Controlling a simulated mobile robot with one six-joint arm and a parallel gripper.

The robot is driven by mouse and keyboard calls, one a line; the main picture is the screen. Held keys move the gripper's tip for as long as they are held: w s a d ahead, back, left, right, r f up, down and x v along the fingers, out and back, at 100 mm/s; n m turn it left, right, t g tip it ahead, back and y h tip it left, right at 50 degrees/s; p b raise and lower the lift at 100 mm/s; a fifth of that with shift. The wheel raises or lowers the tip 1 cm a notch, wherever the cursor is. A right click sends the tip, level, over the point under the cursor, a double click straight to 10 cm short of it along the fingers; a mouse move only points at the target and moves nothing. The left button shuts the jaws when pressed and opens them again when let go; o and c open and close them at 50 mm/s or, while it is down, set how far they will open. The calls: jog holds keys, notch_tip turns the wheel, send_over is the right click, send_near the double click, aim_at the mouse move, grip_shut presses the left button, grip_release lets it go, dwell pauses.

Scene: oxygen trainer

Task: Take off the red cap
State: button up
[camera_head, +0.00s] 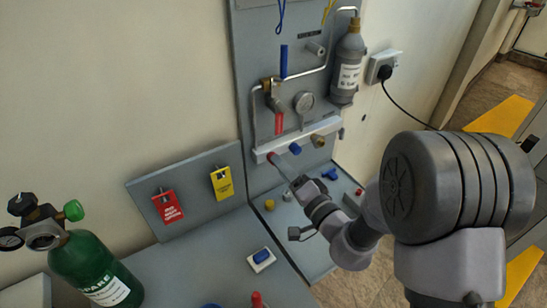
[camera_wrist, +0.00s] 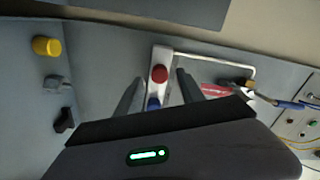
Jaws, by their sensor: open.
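The red cap (camera_head: 271,156) sits at the left end of the pale manifold bar (camera_head: 305,137) low on the grey wall panel. In the wrist view the round red cap (camera_wrist: 159,74) faces me on the white bar, between the two finger lines. My gripper (camera_head: 281,166) points at the cap from the front right. In the wrist view my gripper (camera_wrist: 158,79) shows its two fingers apart, one on each side of the cap. I cannot tell whether either finger touches it.
A blue cap (camera_head: 295,148) and a brass fitting (camera_head: 318,141) sit to the right on the bar. A red lever (camera_head: 279,123) hangs just above. A green cylinder (camera_head: 93,266) stands left.

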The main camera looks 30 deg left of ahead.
jog(key=m+p, duration=0.1)
jog(key=m, duration=0.2)
jog(key=m+p, duration=0.2)
jog(key=m, duration=0.5)
jog(key=shift+m+p, duration=0.3)
jog(key=m+p, duration=0.1)
jog(key=m, duration=0.2)
jog(key=shift+p, duration=0.3)
